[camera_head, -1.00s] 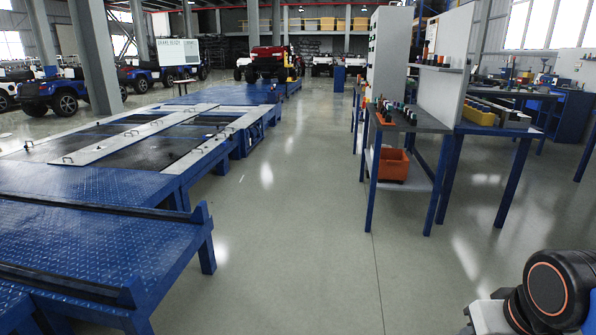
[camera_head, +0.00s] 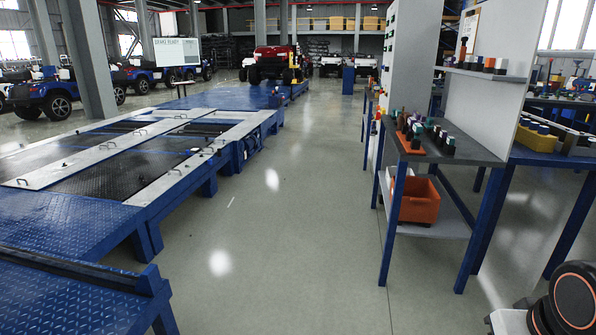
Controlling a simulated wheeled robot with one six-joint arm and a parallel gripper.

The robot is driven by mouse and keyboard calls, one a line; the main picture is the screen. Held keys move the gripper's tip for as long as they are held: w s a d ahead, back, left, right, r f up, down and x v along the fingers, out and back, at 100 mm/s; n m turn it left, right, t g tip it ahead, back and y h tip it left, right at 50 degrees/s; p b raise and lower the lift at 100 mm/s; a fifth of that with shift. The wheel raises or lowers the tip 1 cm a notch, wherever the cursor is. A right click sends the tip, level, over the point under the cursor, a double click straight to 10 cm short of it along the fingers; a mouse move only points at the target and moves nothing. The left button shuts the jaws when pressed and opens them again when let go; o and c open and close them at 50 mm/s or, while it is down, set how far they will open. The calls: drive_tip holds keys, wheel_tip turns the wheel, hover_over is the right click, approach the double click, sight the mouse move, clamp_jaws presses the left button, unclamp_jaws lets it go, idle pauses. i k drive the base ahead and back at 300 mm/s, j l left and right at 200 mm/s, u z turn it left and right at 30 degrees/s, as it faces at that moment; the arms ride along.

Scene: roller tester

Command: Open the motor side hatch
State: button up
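The roller tester is a long blue steel platform (camera_head: 75,207) along the left side of the view. Its top carries light grey cover plates (camera_head: 172,171) with small handles and dark panels (camera_head: 110,178) between them. I cannot tell which part is the motor side hatch. A black and grey joint of my own arm shows at the bottom right corner. My gripper is not in view.
A clear floor aisle (camera_head: 285,200) runs ahead between the platform and a blue-legged workbench (camera_head: 455,150) on the right. An orange bin (camera_head: 417,200) sits on the bench's lower shelf. A red vehicle (camera_head: 273,64) stands on the platform's far end.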

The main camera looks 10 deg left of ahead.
sight(156, 189)
drive_tip(key=i+j+u, duration=0.1)
drive_tip(key=i+u, duration=0.25)
drive_tip(key=i, duration=0.25)
drive_tip(key=i+u, duration=0.3)
drive_tip(key=i, duration=0.25)
drive_tip(key=i+l+u, duration=0.2)
drive_tip(key=i+u, duration=0.15)
drive_tip(key=i, duration=0.2)
drive_tip(key=i+u, duration=0.1)
drive_tip(key=i, duration=1.95)
drive_tip(key=i+u, duration=0.3)
drive_tip(key=i, duration=0.45)
drive_tip(key=i+u, duration=0.3)
drive_tip(key=i, duration=0.45)
